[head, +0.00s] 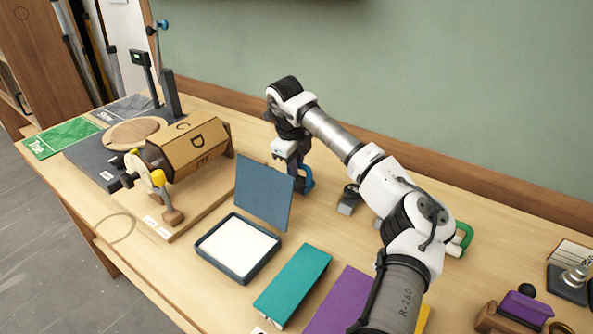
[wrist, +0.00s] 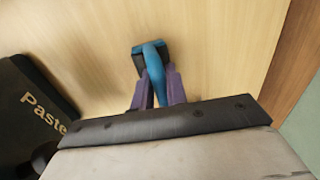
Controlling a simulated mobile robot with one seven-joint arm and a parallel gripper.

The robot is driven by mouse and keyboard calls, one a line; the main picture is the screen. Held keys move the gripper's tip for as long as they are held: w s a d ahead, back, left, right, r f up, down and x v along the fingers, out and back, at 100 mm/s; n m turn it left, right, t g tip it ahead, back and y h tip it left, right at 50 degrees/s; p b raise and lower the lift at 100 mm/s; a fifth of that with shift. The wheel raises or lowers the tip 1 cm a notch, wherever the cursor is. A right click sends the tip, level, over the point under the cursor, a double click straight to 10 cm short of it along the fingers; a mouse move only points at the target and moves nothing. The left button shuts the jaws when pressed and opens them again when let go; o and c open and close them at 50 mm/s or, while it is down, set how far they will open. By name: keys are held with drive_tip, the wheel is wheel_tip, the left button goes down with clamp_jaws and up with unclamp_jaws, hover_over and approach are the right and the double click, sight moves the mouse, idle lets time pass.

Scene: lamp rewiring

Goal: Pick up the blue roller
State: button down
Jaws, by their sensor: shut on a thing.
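The blue roller (head: 307,181) is at my gripper (head: 300,172), behind the raised blue panel in the head view. In the wrist view the purple fingers of my gripper (wrist: 157,84) are closed on both sides of the roller's blue handle (wrist: 154,65). The roller's dark head points away from my gripper, toward the top of the wrist view. I cannot tell whether the roller touches the table. Part of it is hidden behind the panel and the fingers.
The blue panel (head: 264,194) stands up at the back of a white-filled tray (head: 247,279). A dark piece marked "Paste" (wrist: 36,98) lies close on the left. A grey roller head (head: 349,201) and a green handle (head: 464,238) are to the right. The wall is behind.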

wheel_tip(320, 180, up, 27)
drive_tip(key=b, duration=0.1)
drive_tip(key=shift+f, duration=0.15)
drive_tip(key=c, duration=2)
unclamp_jaws()
clamp_jaws()
drive_tip(key=shift+d, duration=0.1)
